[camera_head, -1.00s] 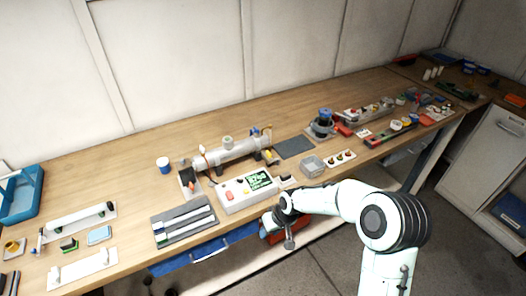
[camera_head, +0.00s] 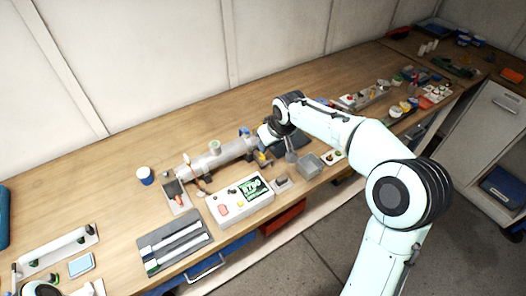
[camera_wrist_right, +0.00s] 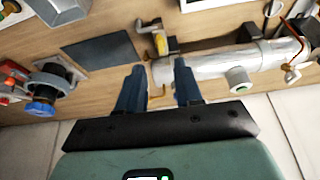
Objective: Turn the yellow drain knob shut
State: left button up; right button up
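The silver reactor tube (camera_head: 222,156) lies on the bench. It also shows in the right wrist view (camera_wrist_right: 215,67), where its end lies near my fingertips. A small yellow knob (camera_wrist_right: 161,44) sits by that end, just beyond and between my fingertips. In the head view a yellow part (camera_head: 262,160) shows beside the tube's right end. In the head view my right gripper (camera_head: 274,137) is at the tube's right end. The knob's exact angle is hard to tell.
A white control box (camera_head: 240,200) with a green screen stands in front of the tube. A grey open bin (camera_head: 309,166) is to its right. The wrist view shows a blue-capped device (camera_wrist_right: 41,107) and a dark mat (camera_wrist_right: 101,50). A blue-and-white cup (camera_head: 145,176) stands left.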

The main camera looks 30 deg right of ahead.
aim_at(262, 157)
jog(key=x, duration=0.8)
jog(key=shift+w+f, duration=0.15)
jog(key=shift+w, duration=0.1)
grip_shut()
